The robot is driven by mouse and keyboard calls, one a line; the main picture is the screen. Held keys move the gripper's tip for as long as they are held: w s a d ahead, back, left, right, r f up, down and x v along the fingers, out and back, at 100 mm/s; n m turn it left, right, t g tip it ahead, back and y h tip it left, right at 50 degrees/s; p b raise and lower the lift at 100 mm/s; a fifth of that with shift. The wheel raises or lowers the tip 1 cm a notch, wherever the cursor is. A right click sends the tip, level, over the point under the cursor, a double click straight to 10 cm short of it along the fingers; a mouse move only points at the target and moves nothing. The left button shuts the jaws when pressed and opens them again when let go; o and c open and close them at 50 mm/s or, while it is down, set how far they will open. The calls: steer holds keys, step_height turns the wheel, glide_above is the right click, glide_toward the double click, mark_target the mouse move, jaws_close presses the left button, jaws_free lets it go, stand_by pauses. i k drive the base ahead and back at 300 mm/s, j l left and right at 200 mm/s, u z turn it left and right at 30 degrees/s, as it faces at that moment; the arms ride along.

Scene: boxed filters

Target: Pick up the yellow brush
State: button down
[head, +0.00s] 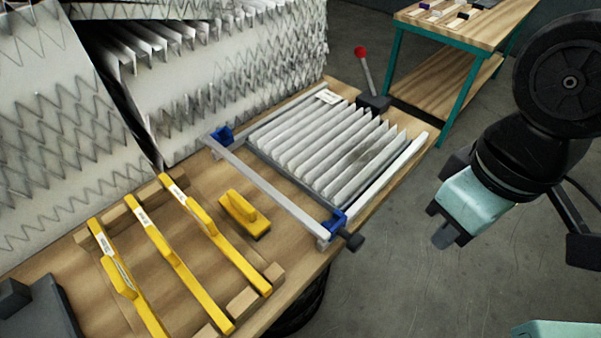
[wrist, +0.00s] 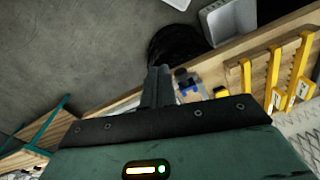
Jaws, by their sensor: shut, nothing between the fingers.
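The yellow brush (head: 244,214) lies on the wooden workbench (head: 190,265) in the head view, between the long yellow tools and the clamped frame. It has a raised yellow handle and a dark underside. In the wrist view a small yellow piece that looks like the brush (wrist: 221,92) shows just above my gripper's edge, mostly hidden. My gripper (head: 441,236) is off to the right of the bench, over the floor, well apart from the brush. In the wrist view its fingers (wrist: 157,88) are together with nothing between them.
Several long yellow tools (head: 165,247) rest on wooden blocks left of the brush. A pleated filter (head: 325,145) sits in a clamped frame with a red-knobbed lever (head: 361,52). Large filter stacks (head: 215,80) stand behind. A second table (head: 465,25) is at the back right. Grey floor (head: 420,290) is clear.

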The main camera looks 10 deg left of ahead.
mark_target(250, 219)
steer(key=i+l+u, duration=0.1)
steer(key=u, duration=0.4)
steer(key=i+l+u, duration=0.25)
steer(key=u, duration=0.2)
steer(key=i+l+u, duration=0.15)
steer(key=u, duration=0.35)
steer(key=l, duration=0.1)
